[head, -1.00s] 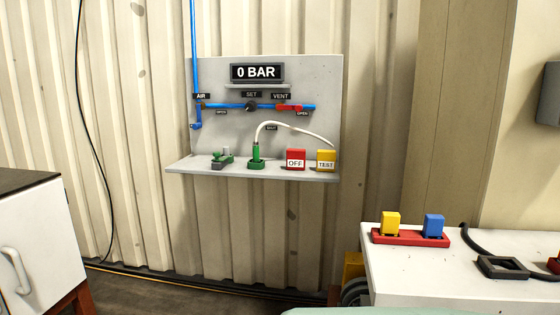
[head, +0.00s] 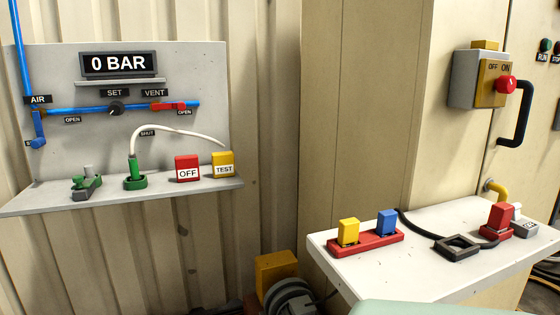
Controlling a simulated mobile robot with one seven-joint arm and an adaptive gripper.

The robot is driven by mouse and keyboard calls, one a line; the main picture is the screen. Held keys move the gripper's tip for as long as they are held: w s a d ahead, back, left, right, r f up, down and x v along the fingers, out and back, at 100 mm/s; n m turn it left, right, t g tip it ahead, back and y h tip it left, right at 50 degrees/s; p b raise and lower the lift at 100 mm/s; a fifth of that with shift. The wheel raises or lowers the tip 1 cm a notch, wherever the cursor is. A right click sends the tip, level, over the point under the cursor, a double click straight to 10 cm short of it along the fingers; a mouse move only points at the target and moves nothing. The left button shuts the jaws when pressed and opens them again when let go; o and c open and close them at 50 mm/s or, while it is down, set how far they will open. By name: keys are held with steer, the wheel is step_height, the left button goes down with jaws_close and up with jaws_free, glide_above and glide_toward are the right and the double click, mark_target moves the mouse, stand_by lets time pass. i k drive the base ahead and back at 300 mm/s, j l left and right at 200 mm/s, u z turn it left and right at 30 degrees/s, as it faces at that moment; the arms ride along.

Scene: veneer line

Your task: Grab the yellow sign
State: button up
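A yellow block-shaped sign (head: 223,165) with a white label reading TEST stands upright at the right end of the grey wall shelf (head: 120,198). A red sign (head: 187,168) reading OFF stands just left of it. The end of a white hose (head: 180,129) reaches down close to the top of the yellow sign; I cannot tell if they touch. A plain yellow block (head: 348,232) sits in a red holder (head: 375,243) on the white table, beside a blue block (head: 387,222). My gripper is not in view.
A white table (head: 440,285) stands at the right with a dark square frame (head: 456,247), a black cable and a red plug (head: 500,217). A switch box (head: 478,80) with a red knob is above it. A yellow-and-grey reel (head: 285,285) sits on the floor between shelf and table.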

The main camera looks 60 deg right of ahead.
mark_target(223, 163)
steer(key=i+z, duration=0.15)
steer(key=z, duration=0.35)
steer(key=i+j+z, duration=0.1)
steer(key=z, duration=0.4)
steer(key=i+j+z, duration=0.15)
steer(key=z, duration=0.3)
steer(key=i+j+z, duration=0.15)
steer(key=z, duration=0.3)
steer(key=i+j+z, duration=0.15)
steer(key=z, duration=0.25)
steer(key=i+j+z, duration=0.1)
steer(key=j+z, duration=0.15)
steer(key=z, duration=0.2)
steer(key=i+j+z, duration=0.1)
steer(key=j+z, duration=0.2)
steer(key=j, duration=0.1)
